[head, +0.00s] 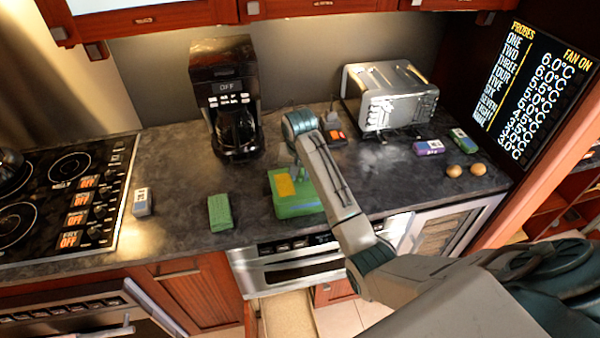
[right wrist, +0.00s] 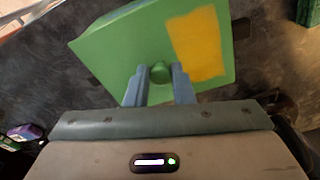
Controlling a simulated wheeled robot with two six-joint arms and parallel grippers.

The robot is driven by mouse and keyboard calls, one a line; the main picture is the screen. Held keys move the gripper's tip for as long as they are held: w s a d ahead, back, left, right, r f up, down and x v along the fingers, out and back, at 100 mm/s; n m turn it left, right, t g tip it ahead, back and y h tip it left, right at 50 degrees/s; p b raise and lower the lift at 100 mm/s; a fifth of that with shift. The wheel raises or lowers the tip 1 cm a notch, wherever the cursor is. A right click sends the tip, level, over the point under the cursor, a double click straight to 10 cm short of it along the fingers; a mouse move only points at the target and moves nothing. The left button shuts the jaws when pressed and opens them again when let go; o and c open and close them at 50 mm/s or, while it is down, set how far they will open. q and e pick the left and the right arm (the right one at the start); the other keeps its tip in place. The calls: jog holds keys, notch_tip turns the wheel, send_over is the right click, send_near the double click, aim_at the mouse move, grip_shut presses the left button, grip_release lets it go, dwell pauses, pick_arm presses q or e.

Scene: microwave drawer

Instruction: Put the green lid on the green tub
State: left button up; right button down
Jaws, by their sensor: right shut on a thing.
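The green lid (right wrist: 130,45), a flat square with a yellow patch and a round knob, fills the upper middle of the right wrist view. My right gripper (right wrist: 160,74) is shut on the lid's knob, one finger on each side. In the head view the lid (head: 283,184) is at the green tub (head: 297,209), whose green front side shows below it on the counter. I cannot tell whether the lid rests on the rim or is slightly above it. My forearm hides their right side. My left gripper is in neither view.
A coffee maker (head: 225,95) and a toaster (head: 390,95) stand behind. A green block (head: 220,212) lies left of the tub. A purple packet (head: 428,147) and two eggs (head: 466,171) are at right. The stove (head: 65,195) is far left; an open drawer (head: 290,315) is below.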

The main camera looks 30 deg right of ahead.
dwell(0.4)
jog(key=c, duration=1.2)
grip_release()
jog(key=shift+o, duration=0.6)
jog(key=o, duration=0.4)
jog(key=shift+f, duration=0.15)
